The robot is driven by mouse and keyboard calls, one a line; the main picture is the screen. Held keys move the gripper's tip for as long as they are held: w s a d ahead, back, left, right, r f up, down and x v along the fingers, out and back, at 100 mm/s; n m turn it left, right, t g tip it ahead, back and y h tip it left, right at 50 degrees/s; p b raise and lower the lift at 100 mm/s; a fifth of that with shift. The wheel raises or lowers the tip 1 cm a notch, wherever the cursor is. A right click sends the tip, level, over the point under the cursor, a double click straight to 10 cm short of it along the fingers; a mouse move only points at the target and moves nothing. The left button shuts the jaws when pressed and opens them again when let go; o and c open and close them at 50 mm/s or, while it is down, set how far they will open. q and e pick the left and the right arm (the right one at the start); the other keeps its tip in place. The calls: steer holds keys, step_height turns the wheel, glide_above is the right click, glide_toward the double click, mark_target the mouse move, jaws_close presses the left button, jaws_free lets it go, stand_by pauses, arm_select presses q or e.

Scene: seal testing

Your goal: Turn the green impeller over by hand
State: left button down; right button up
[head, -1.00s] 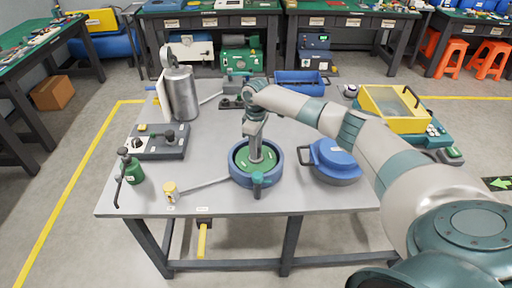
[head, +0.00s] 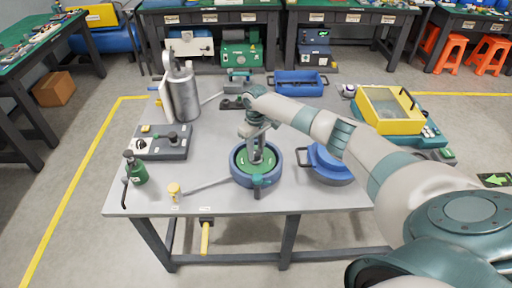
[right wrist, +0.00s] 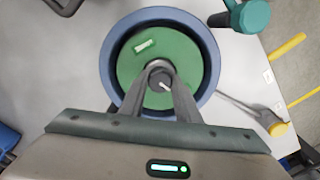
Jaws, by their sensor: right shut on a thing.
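The green impeller (head: 243,160) lies inside a round blue housing (head: 235,176) at the front middle of the table; it also shows in the right wrist view (right wrist: 187,53). A pale mark (right wrist: 145,46) sits on its upper left face in that view. My right gripper (head: 255,156) reaches straight down into the housing. Its fingers (right wrist: 159,75) are shut on the hub at the impeller's centre, and the hub is partly hidden between them. My left gripper is in neither view.
A blue-lidded pot (head: 329,168) stands right of the housing, and a green bottle (head: 136,172) stands at the left. A control box (head: 160,143), a metal canister (head: 183,96), a blue tray (head: 298,84) and a yellow-framed box (head: 391,110) surround the clear grey table middle.

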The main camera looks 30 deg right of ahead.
steer(key=shift+r+m+p, duration=0.2)
steer(key=shift+m+p, duration=1.45)
steer(key=shift+m, duration=0.15)
steer(key=m+p, duration=0.3)
steer(key=m, duration=0.1)
steer(key=shift+m+p, duration=0.35)
steer(key=shift+m, duration=0.25)
steer(key=shift+w+f+m, duration=0.1)
steer(key=shift+m, duration=0.6)
steer(key=o, duration=1.3)
steer(key=shift+c, duration=0.2)
steer(key=shift+f, duration=0.1)
